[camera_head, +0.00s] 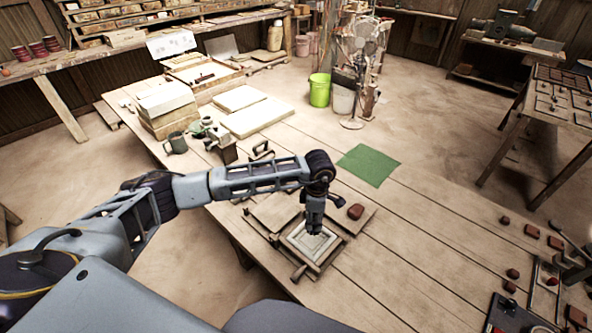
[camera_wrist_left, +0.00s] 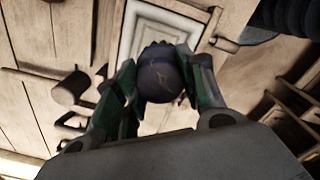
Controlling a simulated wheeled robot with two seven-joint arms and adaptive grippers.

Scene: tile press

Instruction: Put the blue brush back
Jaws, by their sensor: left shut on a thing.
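My left gripper (camera_head: 314,226) is over the wooden tile frame (camera_head: 325,259) on the long table, pointing down. In the left wrist view its two fingers are closed on the sides of a dark blue, rounded thing (camera_wrist_left: 160,80), which looks like the blue brush. Dark bristle-like tips show at its far end, over the pale tile (camera_wrist_left: 150,27) in the frame. I cannot tell whether they touch the tile. In the head view the brush is mostly hidden by the gripper.
A red-brown lump (camera_head: 355,211) lies beside the frame. A green mat (camera_head: 369,165) lies farther back, with bare planks around it. A mug (camera_head: 177,143) and pale boards (camera_head: 258,117) stand at the back left. Several small brown pieces and a dark tray lie at the right.

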